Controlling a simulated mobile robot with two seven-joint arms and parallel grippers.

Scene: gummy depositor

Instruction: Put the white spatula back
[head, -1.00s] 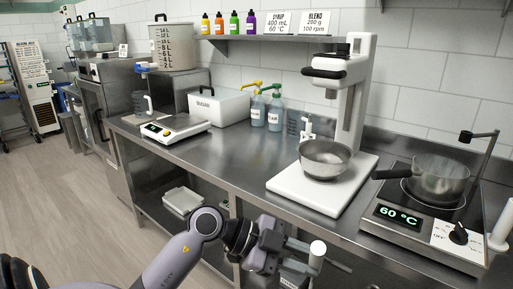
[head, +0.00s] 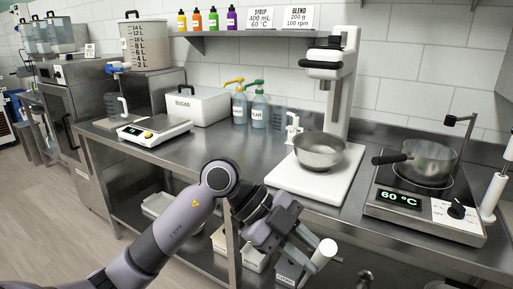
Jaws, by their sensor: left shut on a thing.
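My left gripper (head: 299,243) is shut on a white rod-like thing, which I take to be the white spatula (head: 322,254). It is held in front of the counter's front edge, low in the view. A thick white round end shows past the fingers. The rest of it is hidden by the gripper or too small to make out. My right gripper is not in view.
The steel counter (head: 225,155) carries a stand mixer with a metal bowl (head: 319,150), a hot plate reading 60 °C (head: 425,222) with a saucepan (head: 431,160), a scale (head: 154,131) and a sugar box (head: 197,105). A white upright cylinder (head: 494,192) stands at the far right.

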